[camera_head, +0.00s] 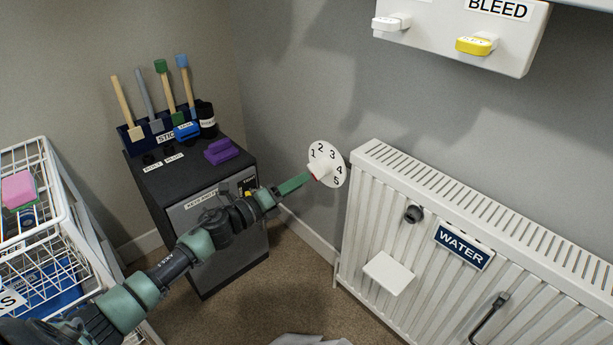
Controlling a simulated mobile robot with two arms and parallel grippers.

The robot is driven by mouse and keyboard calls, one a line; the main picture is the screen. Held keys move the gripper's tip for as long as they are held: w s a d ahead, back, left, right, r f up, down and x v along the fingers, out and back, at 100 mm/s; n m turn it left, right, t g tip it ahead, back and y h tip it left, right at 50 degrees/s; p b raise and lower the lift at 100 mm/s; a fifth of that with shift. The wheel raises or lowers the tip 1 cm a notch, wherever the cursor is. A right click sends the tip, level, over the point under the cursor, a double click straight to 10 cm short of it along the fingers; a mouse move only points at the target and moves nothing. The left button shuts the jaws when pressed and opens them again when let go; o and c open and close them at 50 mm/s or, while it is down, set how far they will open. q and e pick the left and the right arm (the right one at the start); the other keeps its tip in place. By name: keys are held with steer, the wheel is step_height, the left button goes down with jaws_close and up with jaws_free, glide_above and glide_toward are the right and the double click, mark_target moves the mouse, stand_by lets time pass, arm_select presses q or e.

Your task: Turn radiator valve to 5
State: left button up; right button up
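The radiator valve shows as a white round dial (330,157) with the numbers 1 to 5, beside the upper left end of the white radiator (375,240). A small red mark shows at the dial's lower left edge, next to my fingers. My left arm reaches in from the lower left. Its gripper (309,177) is at the dial's lower left side and appears to touch or overlap it. The fingertips and the valve body behind them are too small and hidden to tell whether the gripper is open or shut. My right gripper is not in view.
A dark cabinet (225,252) with a stick holder, a purple block (220,151) and small items stands behind my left arm. White wire baskets (62,200) stand at left. A white panel (465,37) with a yellow knob hangs above. Some carpet (285,285) is bare.

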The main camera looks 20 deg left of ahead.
arm_select(q)
steer(key=shift+v, duration=1.5)
